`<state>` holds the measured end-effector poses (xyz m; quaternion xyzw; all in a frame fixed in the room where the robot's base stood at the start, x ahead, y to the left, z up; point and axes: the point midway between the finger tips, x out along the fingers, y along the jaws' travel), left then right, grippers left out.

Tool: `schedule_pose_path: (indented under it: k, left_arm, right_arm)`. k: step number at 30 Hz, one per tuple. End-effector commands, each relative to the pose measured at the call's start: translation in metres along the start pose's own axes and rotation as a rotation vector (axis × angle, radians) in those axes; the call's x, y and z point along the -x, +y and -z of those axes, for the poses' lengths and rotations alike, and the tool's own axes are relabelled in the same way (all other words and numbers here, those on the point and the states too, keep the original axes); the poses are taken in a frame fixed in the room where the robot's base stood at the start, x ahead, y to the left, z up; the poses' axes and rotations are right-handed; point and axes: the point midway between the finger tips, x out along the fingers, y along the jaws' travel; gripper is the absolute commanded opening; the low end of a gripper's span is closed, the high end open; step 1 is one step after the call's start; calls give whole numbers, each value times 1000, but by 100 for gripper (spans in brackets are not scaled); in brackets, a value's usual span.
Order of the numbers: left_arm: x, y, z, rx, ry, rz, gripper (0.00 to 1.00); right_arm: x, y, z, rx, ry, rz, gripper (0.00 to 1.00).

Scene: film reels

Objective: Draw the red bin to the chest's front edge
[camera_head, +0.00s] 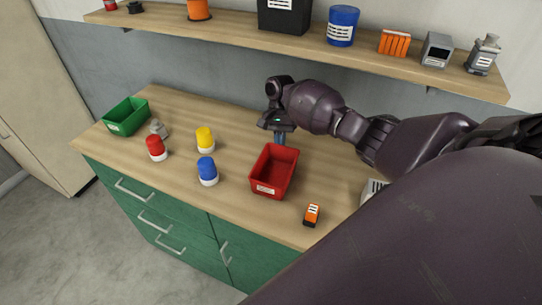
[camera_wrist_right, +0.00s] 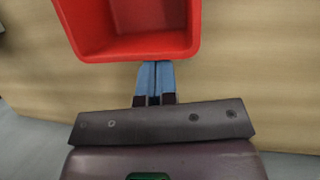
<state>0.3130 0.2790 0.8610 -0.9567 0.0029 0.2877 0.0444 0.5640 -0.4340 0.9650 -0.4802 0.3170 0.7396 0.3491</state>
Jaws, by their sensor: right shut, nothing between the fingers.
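The red bin (camera_head: 274,184) stands upright and empty on the wooden top of the chest (camera_head: 238,155), a strip of bare wood between it and the front edge. My right gripper (camera_head: 279,139) is shut and empty, low behind the bin's back side. In the right wrist view, its closed blue fingertips (camera_wrist_right: 155,66) are right at the wall of the red bin (camera_wrist_right: 135,46). I cannot tell whether they touch it. My left gripper is not in view.
An orange-black block (camera_head: 312,214) sits right of the bin. Blue (camera_head: 207,171), yellow (camera_head: 205,139) and red (camera_head: 156,148) capped jars and a green bin (camera_head: 126,116) stand to the left. A loaded shelf (camera_head: 290,46) hangs above the back.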

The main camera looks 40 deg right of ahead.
Motion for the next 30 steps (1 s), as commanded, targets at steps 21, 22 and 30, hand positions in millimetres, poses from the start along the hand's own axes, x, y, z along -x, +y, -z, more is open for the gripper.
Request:
schedule_pose_path:
  k: [21,22,30]
  left_arm:
    - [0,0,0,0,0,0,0]
    - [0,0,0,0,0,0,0]
    - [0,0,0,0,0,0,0]
  right_arm:
    - [-10,-1,-27,0,0,0,0]
    - [-10,-1,-28,0,0,0,0]
    - [-14,-2,-39,1,0,-1,0]
